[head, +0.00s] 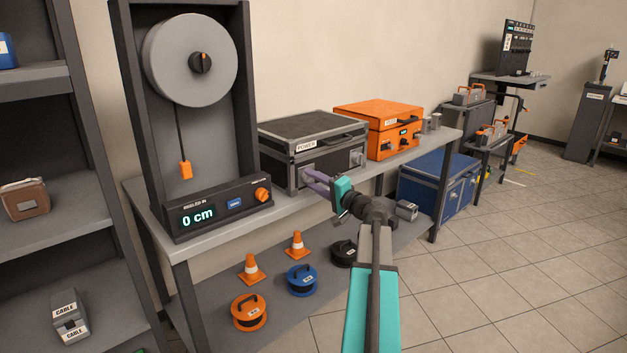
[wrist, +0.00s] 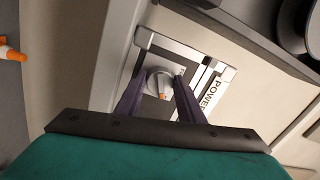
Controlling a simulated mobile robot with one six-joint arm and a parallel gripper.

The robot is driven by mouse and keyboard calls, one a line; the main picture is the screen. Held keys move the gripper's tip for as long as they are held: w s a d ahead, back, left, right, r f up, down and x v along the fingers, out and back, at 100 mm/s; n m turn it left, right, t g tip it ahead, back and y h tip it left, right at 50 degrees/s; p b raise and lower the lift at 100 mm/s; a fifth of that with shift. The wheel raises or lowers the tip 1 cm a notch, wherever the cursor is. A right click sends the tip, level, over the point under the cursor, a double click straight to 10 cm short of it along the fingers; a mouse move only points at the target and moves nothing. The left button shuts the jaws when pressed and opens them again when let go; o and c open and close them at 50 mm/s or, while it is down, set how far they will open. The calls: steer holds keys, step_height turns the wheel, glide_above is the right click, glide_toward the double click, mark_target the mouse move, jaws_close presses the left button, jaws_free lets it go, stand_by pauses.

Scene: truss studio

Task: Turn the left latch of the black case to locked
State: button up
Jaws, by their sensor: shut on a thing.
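The black case (head: 305,132) has grey metal edges and a POWER label, and stands closed on the workbench. The right latch (head: 356,158) is clear of my gripper.
An orange case (head: 377,128) stands right of the black case. A reel stand with a 0 cm display (head: 197,217) stands to its left. Cones and cable reels (head: 302,279) sit on the lower shelf, and a blue case (head: 437,188) is at the bench's far end.

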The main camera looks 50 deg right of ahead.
steer(key=m+p, duration=0.2)
steer(key=m, duration=0.3)
steer(key=shift+r+h, duration=0.15)
steer(key=shift+h, duration=0.25)
steer(key=shift+m, duration=0.3)
steer(key=o, duration=1.1)
steer(key=shift+c, duration=0.2)
steer(key=shift+s, duration=0.1)
steer(key=s+a+f, duration=0.1)
steer(key=s, duration=1.2)
steer(key=shift+s+p, duration=0.25)
steer(key=shift+p, duration=0.05)
steer(key=shift+a+f, duration=0.1)
